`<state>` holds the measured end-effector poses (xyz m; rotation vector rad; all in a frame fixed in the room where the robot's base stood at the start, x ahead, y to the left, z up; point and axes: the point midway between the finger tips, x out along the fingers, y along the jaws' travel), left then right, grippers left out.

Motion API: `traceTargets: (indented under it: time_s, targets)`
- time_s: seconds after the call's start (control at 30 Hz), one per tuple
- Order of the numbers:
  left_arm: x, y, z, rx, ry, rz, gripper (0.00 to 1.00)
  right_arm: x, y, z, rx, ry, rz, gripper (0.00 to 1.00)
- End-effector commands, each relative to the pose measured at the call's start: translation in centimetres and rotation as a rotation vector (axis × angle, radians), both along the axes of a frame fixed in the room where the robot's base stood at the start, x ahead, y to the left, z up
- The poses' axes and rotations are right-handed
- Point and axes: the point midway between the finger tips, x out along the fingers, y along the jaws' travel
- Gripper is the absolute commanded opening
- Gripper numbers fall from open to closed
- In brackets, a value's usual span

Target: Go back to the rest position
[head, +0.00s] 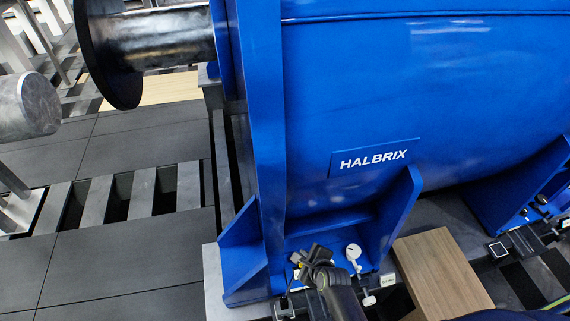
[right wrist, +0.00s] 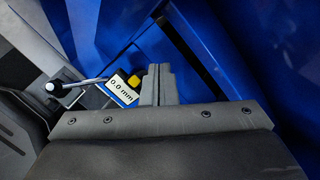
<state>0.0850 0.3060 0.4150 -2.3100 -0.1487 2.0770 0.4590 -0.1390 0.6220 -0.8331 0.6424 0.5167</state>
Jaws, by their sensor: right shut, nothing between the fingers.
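My right gripper (head: 314,258) is low in the head view, in front of the blue motor's foot. Its arm comes up from the bottom edge. In the right wrist view its two fingers (right wrist: 158,84) are together, with nothing between them. I cannot tell whether the fingers touch any of these. My left gripper is not in view.
The big blue HALBRIX motor (head: 430,90) fills the right and middle. Its dark shaft disc (head: 108,55) points left. A white dial gauge (head: 353,251) stands right of my gripper, and a wooden block (head: 440,272) lies beyond it. Grey floor (head: 120,250) at left is clear.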

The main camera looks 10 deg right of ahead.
Motion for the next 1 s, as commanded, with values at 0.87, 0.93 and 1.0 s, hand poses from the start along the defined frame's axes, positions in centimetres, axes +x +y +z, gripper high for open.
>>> traceTargets:
  time_s: [0.87, 0.93, 1.0]
  targets:
    - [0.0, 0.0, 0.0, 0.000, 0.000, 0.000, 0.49, -23.5, -10.8, -17.4, -0.879, 0.268, 1.151, 0.00]
    - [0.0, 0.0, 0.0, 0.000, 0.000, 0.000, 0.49, -26.6, -12.1, -18.5, -0.940, 0.288, 1.310, 0.00]
    - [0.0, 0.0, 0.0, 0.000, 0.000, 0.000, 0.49, -29.6, -13.4, -19.4, -0.986, 0.304, 1.462, 0.00]
